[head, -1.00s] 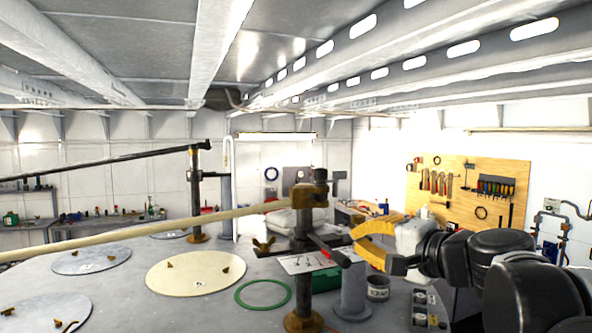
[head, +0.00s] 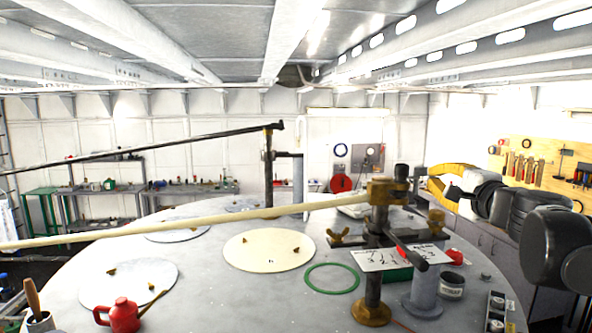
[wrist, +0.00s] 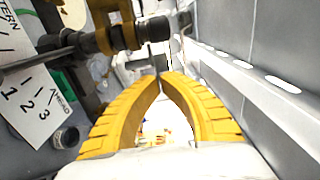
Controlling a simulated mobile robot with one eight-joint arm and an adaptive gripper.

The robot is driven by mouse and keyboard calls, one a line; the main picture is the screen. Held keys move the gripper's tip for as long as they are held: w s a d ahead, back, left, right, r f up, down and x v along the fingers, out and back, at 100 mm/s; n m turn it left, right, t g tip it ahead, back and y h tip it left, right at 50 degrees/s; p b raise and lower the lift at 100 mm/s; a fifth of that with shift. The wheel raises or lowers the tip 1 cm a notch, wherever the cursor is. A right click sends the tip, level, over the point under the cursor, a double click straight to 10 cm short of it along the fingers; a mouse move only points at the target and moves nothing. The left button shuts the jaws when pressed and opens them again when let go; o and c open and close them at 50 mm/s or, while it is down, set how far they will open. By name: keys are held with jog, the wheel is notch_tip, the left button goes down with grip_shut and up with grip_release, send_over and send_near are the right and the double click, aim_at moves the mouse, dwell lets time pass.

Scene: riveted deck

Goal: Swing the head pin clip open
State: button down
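The brass head (head: 387,191) sits on top of a dark post (head: 375,235), where the end of a long pale pole (head: 200,226) meets it. Its dark pin parts also show in the wrist view (wrist: 128,36), at the upper left. I cannot make out the clip separately or tell whether it is open. My gripper (head: 433,186) has yellow fingers and is just right of the brass head. In the wrist view its fingertips (wrist: 161,77) meet, with nothing seen between them. They point past the head's right side and do not visibly touch it.
A white numbered card (head: 400,257) hangs by the post, with a dark lever over it. A green ring (head: 332,278), a pale disc (head: 268,250), a grey cylinder (head: 422,290) and a red can (head: 120,315) are on the round table. A second post (head: 268,170) stands behind.

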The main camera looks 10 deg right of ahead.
jog(key=shift+w, duration=0.85)
jog(key=shift+s, duration=0.1)
